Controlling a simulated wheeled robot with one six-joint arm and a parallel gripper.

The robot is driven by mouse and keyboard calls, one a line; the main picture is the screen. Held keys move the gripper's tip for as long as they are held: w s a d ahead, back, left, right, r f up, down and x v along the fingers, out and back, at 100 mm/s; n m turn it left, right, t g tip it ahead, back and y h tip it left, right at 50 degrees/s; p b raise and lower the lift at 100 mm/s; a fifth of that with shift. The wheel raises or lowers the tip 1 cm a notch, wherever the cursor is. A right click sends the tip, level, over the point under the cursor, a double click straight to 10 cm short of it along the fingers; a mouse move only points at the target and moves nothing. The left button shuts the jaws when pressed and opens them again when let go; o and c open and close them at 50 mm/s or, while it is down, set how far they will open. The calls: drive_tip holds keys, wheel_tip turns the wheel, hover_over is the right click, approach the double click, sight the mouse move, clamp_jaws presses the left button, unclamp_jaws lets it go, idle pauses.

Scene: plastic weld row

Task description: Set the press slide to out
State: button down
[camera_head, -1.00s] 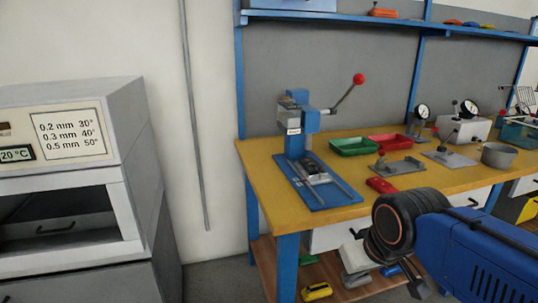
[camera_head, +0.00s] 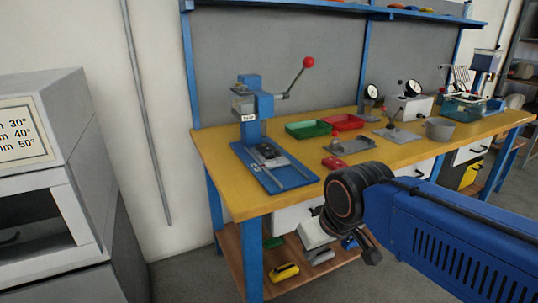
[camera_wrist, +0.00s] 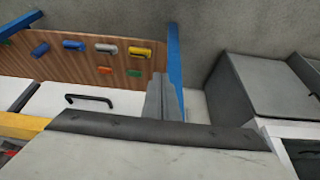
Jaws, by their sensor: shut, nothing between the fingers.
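The blue bench press (camera_head: 250,105) stands at the left end of the yellow workbench, with a red-balled lever (camera_head: 307,63) raised to the right. Its blue base plate (camera_head: 268,183) carries two pale rails running forward. The dark press slide (camera_head: 266,151) sits at the rear part of the rails, close to the press column. My gripper (camera_head: 370,252) is low in front of the bench, apart from the press and below the bench top. It is shut and empty; its grey fingers also show in the wrist view (camera_wrist: 165,98). The press is not identifiable in the wrist view.
Several coloured tools rest on the wooden lower shelf (camera_wrist: 105,68). A grey cabinet (camera_head: 95,170) stands at left. Floor shows between cabinet and bench.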

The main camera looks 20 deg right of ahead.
idle(0.4)
drive_tip(key=c, duration=2.1)
unclamp_jaws()
drive_tip(key=o, duration=0.5)
drive_tip(key=w+r, duration=0.4)
drive_tip(key=r, duration=0.1)
drive_tip(key=w+r+n+g, duration=0.1)
drive_tip(key=w+r, duration=0.4)
drive_tip(key=r, duration=0.1)
drive_tip(key=w+d+r+g+h, duration=0.1)
drive_tip(key=w+r, duration=0.3)
drive_tip(key=r, duration=0.1)
drive_tip(key=shift+w+d+r+n, duration=0.1)
drive_tip(key=shift+w+r+n, duration=0.2)
drive_tip(key=shift+r, duration=0.1)
drive_tip(key=w+r+n+g+h, duration=0.1)
drive_tip(key=w+r+g, duration=0.1)
drive_tip(key=w+r, duration=1.2)
drive_tip(key=w+d+f, duration=0.1)
drive_tip(key=f, duration=0.5)
drive_tip(key=w+d+f, duration=0.1)
drive_tip(key=f, duration=0.5)
drive_tip(key=d+f, duration=0.2)
drive_tip(key=f, duration=0.4)
drive_tip(key=shift+w+f, duration=0.4)
drive_tip(key=shift+c, duration=0.2)
clamp_jaws()
